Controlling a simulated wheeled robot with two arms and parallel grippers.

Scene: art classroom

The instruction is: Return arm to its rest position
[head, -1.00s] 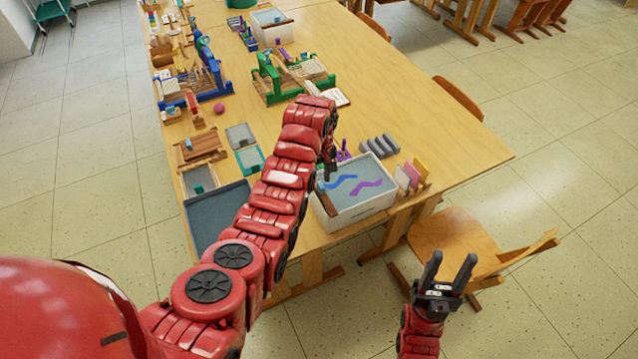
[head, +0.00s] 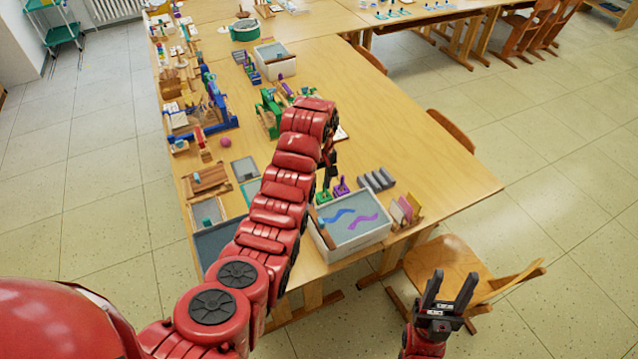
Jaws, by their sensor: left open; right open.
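My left arm reaches in from the lower left across the table (head: 455,170). Its gripper (head: 326,182) points down near the back left corner of a white bin (head: 352,243) and is partly hidden by my own wrist. I see nothing held in it, though its fingertips are hard to make out. My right gripper (head: 449,289) is open and empty, fingers pointing up, in front of the table beside a wooden chair (head: 450,262).
The bin has a grey-blue inside with blue and purple wavy strips. Grey cylinders (head: 376,180), small purple and green stands (head: 341,188) and upright coloured boards (head: 405,210) are close to it. A dark tray (head: 215,243) lies left of my arm. The table's right side is clear.

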